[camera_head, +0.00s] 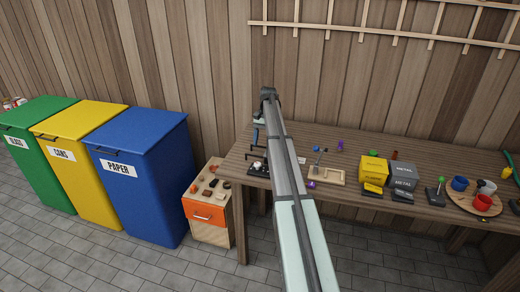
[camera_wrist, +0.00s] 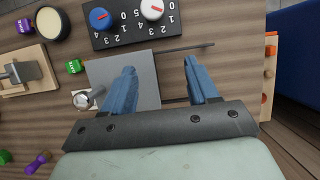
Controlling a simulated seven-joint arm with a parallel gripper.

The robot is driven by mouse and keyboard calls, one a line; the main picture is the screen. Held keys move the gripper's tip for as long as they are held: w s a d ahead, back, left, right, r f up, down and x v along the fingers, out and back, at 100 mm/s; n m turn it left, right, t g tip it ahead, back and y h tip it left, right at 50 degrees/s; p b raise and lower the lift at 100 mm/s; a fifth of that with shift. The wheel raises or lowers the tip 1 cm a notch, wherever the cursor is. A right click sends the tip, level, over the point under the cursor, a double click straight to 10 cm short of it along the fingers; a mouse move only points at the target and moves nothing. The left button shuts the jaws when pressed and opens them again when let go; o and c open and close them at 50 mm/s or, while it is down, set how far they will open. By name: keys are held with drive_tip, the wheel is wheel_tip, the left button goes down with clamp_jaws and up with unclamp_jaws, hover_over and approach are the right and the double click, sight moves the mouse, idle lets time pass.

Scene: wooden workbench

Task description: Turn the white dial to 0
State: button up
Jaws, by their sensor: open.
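The white dial (camera_wrist: 152,9) sits on a black panel (camera_wrist: 125,38) at the top edge of the wrist view, with a small red mark on its face. A blue dial (camera_wrist: 99,18) is left of it on the same panel. White numbers surround both dials and look upside down; the white dial's exact setting is too small to read. My gripper (camera_wrist: 159,67) is open and empty, its two blue fingers apart and short of the panel. In the head view, my gripper (camera_head: 256,135) is over the bench's left end, and my arm hides part of the bench.
A grey plate (camera_wrist: 146,82), a metal knob (camera_wrist: 82,99) and a thin dark rod (camera_wrist: 190,47) lie near the fingers. A green cube (camera_wrist: 75,66) and a round jar (camera_wrist: 52,22) are left. An orange-drawer cabinet (camera_head: 208,214) stands beside the bench (camera_head: 330,200).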

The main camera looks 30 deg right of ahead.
sight(258, 164)
drive_tip(key=w+d, duration=0.4)
drive_tip(key=shift+d, duration=0.15)
drive_tip(key=shift+w, duration=0.1)
drive_tip(key=s+d+r, duration=0.2)
drive_tip(key=s+r, duration=0.1)
drive_tip(key=shift+s+d+r, duration=0.1)
drive_tip(key=s+a+r+m+t, duration=0.2)
drive_tip(key=s+a+m, duration=0.15)
drive_tip(key=s, duration=0.35)
drive_tip(key=s+a+r+m+t, duration=0.2)
drive_tip(key=s+a+r+m, duration=0.15)
drive_tip(key=s, duration=0.25)
drive_tip(key=w+a+f+m, duration=0.1)
drive_tip(key=f+m, duration=0.2)
drive_tip(key=f, duration=0.1)
drive_tip(key=w+a+f+m+t, duration=0.1)
drive_tip(key=w+a+f+m, duration=0.1)
drive_tip(key=f, duration=0.3)
drive_tip(key=w+a+f+m+t, duration=0.1)
drive_tip(key=w+a+f+m, duration=0.1)
drive_tip(key=f+m, duration=0.2)
drive_tip(key=shift+f+m, duration=0.15)
drive_tip(key=shift+m, duration=0.45)
